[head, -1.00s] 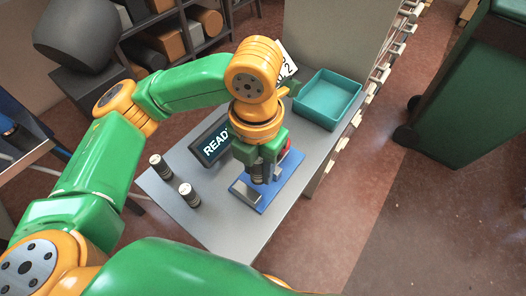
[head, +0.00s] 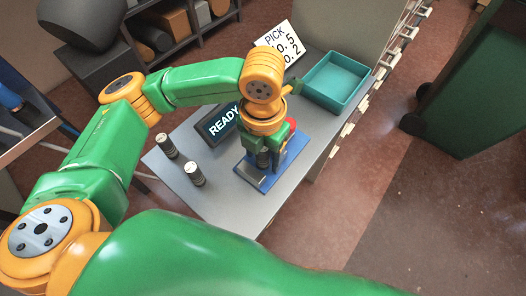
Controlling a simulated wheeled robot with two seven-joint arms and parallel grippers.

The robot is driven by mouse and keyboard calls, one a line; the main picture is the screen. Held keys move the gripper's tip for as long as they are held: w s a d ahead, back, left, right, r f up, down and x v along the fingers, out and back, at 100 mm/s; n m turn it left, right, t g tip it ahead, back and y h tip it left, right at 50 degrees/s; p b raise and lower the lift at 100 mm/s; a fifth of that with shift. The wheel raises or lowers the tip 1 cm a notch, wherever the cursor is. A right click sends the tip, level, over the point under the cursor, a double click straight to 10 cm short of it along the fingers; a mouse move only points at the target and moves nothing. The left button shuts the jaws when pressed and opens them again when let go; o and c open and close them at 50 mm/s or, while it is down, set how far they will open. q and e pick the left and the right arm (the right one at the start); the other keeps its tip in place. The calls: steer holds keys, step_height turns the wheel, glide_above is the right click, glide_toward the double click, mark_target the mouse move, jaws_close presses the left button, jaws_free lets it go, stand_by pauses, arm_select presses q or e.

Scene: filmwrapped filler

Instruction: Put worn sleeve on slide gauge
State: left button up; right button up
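The blue slide gauge (head: 279,173) lies on the grey table, with a grey plate on its near left end and a red part at its far side. My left gripper (head: 264,158) points down over the gauge. A dark cylinder (head: 263,160), which looks like a sleeve, is between its fingers and the gripper appears shut on it. Whether its bottom touches the gauge is hard to tell. Two dark sleeves with pale tops stand upright to the left, one farther (head: 167,146) and one nearer (head: 195,174). Wear marks are too small to see. My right gripper is out of view.
A display reading READY (head: 217,124) stands just behind the gauge. A white PICK sign (head: 280,45) and an open teal tray (head: 346,97) are at the back of the table (head: 225,208). The near table area is clear. A dark green cabinet (head: 470,95) stands at right.

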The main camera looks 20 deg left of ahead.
arm_select(q)
step_height(320, 180, up, 12)
steer(key=shift+r+p, duration=0.15)
steer(key=shift+p, duration=0.55)
